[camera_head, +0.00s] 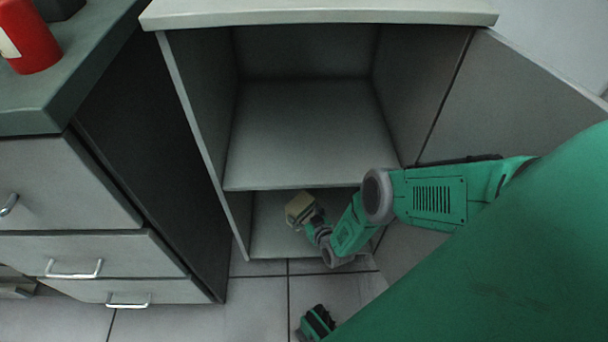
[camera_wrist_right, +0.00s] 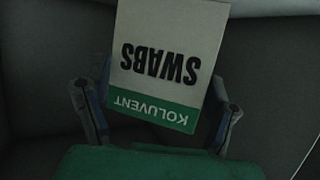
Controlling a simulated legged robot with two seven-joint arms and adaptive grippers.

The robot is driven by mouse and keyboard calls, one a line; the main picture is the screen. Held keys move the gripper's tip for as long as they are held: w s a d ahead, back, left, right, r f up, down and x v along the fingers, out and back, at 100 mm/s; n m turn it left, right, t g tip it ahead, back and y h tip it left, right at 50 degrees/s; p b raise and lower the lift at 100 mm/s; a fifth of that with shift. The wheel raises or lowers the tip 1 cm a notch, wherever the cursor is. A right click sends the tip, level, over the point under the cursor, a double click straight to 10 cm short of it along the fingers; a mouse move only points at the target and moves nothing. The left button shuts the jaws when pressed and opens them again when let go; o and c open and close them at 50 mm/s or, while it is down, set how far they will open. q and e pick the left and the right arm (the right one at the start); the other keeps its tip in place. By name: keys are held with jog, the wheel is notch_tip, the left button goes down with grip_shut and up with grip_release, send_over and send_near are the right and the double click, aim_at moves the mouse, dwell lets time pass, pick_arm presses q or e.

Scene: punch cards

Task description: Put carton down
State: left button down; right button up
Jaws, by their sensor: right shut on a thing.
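A white carton with a green band, marked SWABS and KOLUVENT, shows in the right wrist view (camera_wrist_right: 165,60). In the head view the carton (camera_head: 299,207) is small and sits at the mouth of the lower compartment, below the middle shelf (camera_head: 300,150). My right gripper (camera_head: 308,216) is shut on it, and in the wrist view the two fingers (camera_wrist_right: 158,105) lie on its two sides. The lettering is upside down there. I cannot tell whether the carton touches the compartment floor (camera_head: 275,238).
The open cabinet (camera_head: 320,18) has an empty upper compartment. Its door (camera_head: 520,100) stands open on the right, close to my right arm. A drawer unit (camera_head: 70,190) with a red container (camera_head: 30,40) on top stands at the left. Tiled floor (camera_head: 250,305) lies in front.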

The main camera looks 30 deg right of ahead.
aim_at(305, 221)
jog(key=shift+a+f, duration=0.1)
jog(key=shift+f, duration=0.6)
jog(key=f+b, duration=0.3)
jog(key=f, duration=0.1)
jog(key=shift+d, duration=0.25)
pick_arm(q)
notch_tip(305, 221, down, 4)
jog(key=shift+r, duration=0.1)
pick_arm(e)
jog(key=shift+a+r, duration=0.1)
jog(key=shift+r, duration=0.15)
jog(key=o, duration=1.3)
pick_arm(q)
jog(key=shift+a, duration=0.1)
